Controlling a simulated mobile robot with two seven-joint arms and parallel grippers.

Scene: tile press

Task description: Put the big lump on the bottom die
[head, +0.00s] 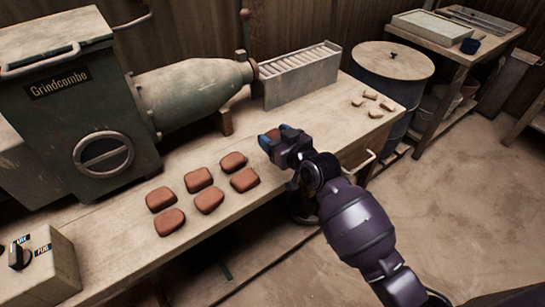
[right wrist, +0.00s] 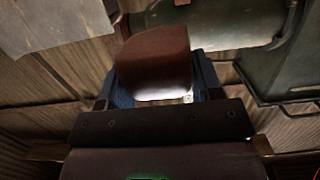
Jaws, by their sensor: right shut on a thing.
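My right gripper (head: 280,136) is above the bench, right of the rows of lumps. It is shut on a reddish-brown lump (right wrist: 155,62), which shows between its blue fingers in the right wrist view. In the head view only a small part of this held lump (head: 268,141) shows beside the fingers. Several similar lumps (head: 208,200) lie in two rows on the bench. I cannot pick out the bottom die in either view. My left gripper is not in view.
The wooden bench (head: 120,240) carries a green machine (head: 100,110) marked Grindcombo, a slatted metal rack (head: 300,78), a switch box (head: 40,265) and several small pale pieces (head: 370,95). A blue drum (head: 395,90) stands behind the bench's right end. Floor at right is open.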

